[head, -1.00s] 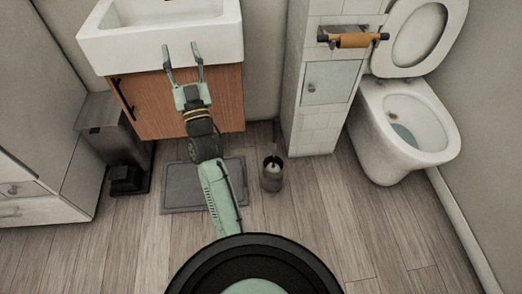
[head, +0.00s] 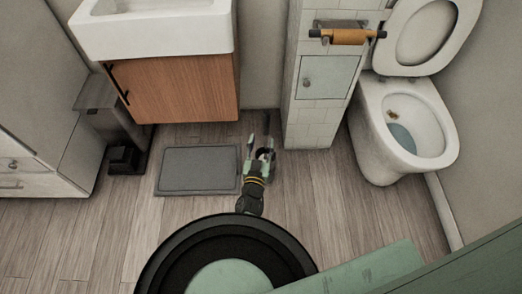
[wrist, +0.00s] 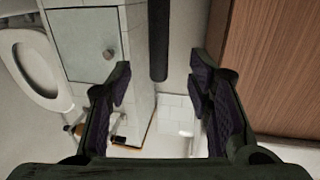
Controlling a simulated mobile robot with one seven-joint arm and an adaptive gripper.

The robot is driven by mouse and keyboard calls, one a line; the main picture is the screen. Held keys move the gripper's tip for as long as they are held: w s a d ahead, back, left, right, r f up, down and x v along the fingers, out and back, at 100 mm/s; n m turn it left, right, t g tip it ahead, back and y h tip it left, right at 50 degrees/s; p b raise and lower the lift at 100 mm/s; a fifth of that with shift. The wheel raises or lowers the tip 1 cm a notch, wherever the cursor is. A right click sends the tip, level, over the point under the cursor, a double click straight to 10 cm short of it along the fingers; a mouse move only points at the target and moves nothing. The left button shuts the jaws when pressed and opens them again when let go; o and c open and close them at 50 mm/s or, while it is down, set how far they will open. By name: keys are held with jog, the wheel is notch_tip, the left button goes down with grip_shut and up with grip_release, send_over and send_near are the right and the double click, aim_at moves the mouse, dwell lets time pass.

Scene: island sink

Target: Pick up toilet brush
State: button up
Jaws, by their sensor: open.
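The toilet brush stands on the floor by the tiled column. In the wrist view its dark, straight handle (wrist: 158,42) comes in from the top edge, and its free end shows in the gap between my fingers. In the head view the brush (head: 266,154) is mostly hidden behind my gripper (head: 258,143). My gripper is open, with one finger on each side of the handle in the wrist view (wrist: 160,78). Clear gaps show on both sides, and I see no contact. The lower part of the brush is out of the wrist view.
A tiled column (head: 312,118) stands just right of the gripper, with the toilet (head: 400,130) beyond it. A wooden sink cabinet (head: 175,88) is at the back left. A grey mat (head: 197,171) lies left of the gripper.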

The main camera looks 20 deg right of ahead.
aim_at(266, 124)
jog(key=x, duration=1)
jog(key=shift+w+d+r, duration=0.15)
jog(key=shift+d+r, duration=0.05)
grip_shut()
dwell(0.3)
